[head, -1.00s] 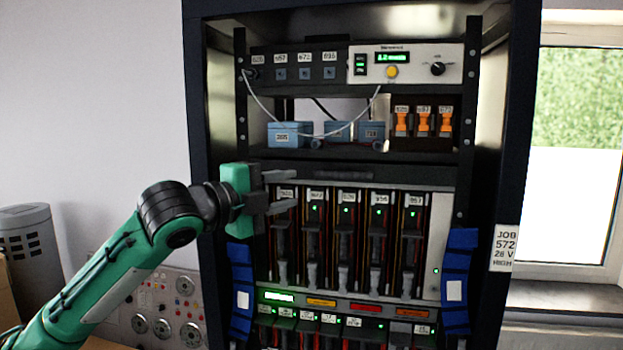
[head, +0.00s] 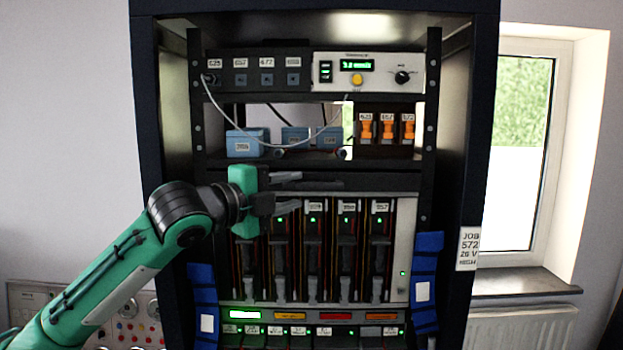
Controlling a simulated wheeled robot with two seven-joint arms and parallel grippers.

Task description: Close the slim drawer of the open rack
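The open rack (head: 145,130) is a tall dark cabinet with several levels. The slim drawer (head: 365,185) shows as a thin black front below the middle shelf and above the upright modules. How far it stands out is hard to tell from this angle. My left gripper (head: 288,191) is in front of the drawer's left part, with its fingers pointing right. The fingers are spread apart, one above the other, with nothing seen between them. They cover part of the drawer front, and contact cannot be told. My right gripper is not in view.
Blue boxes (head: 247,144) and orange switches (head: 387,127) sit on the shelf above. A thin cable (head: 283,138) hangs in front of it. Upright modules (head: 313,255) with green lights fill the bay below. Blue pads (head: 427,282) flank the lower rack.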

